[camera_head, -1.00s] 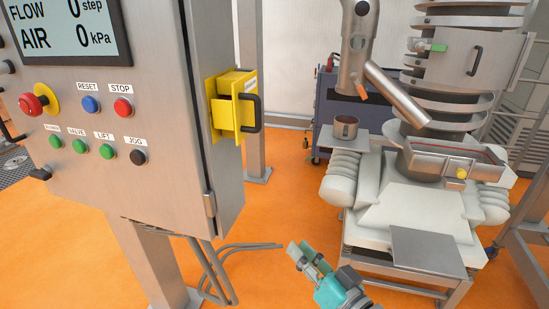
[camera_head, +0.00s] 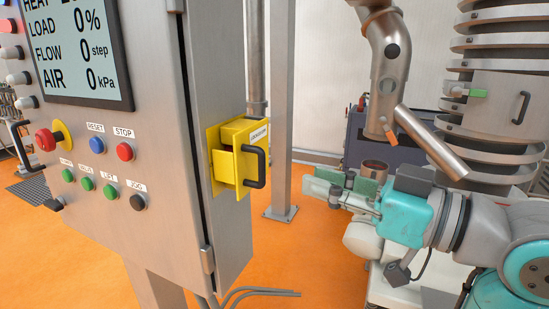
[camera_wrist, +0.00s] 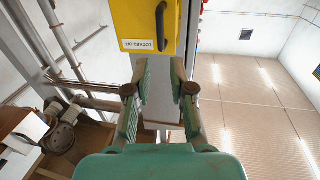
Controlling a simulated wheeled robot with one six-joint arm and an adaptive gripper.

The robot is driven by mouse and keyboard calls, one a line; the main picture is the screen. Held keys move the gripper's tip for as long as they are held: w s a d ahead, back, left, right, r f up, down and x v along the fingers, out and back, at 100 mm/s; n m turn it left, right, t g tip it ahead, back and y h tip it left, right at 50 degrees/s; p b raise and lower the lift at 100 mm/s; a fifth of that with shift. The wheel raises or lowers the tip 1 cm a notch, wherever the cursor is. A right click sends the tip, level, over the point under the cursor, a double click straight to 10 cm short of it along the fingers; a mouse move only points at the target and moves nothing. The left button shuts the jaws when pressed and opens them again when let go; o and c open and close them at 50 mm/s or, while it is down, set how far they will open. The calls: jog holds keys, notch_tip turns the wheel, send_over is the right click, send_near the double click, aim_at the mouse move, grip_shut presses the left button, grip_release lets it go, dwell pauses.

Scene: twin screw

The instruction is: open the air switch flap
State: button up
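The yellow air switch flap (camera_head: 249,150) sits in a yellow housing on the right side of the grey control cabinet. It has a black bar handle (camera_head: 258,167) and a white label. In the wrist view the flap (camera_wrist: 138,22) is at the top, its label reading "LOCKED OFF", with the handle (camera_wrist: 161,26) hanging at its right. My gripper (camera_head: 308,188) is open and empty, to the right of the handle and a little below it, apart from it. In the wrist view the two fingers (camera_wrist: 160,68) are spread, below the handle.
The cabinet (camera_head: 218,225) fills the left, with an emergency stop button (camera_head: 46,139) and several push buttons on its front. A grey post (camera_head: 281,110) stands behind the gap between flap and gripper. A steel machine (camera_head: 480,115) with a slanted pipe stands behind my arm.

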aim_at(264, 162)
jog(key=x, duration=1)
jog(key=shift+w+a+r, duration=0.15)
jog(key=shift+a+r, duration=0.05)
jog(key=shift+a, duration=0.1)
grip_shut()
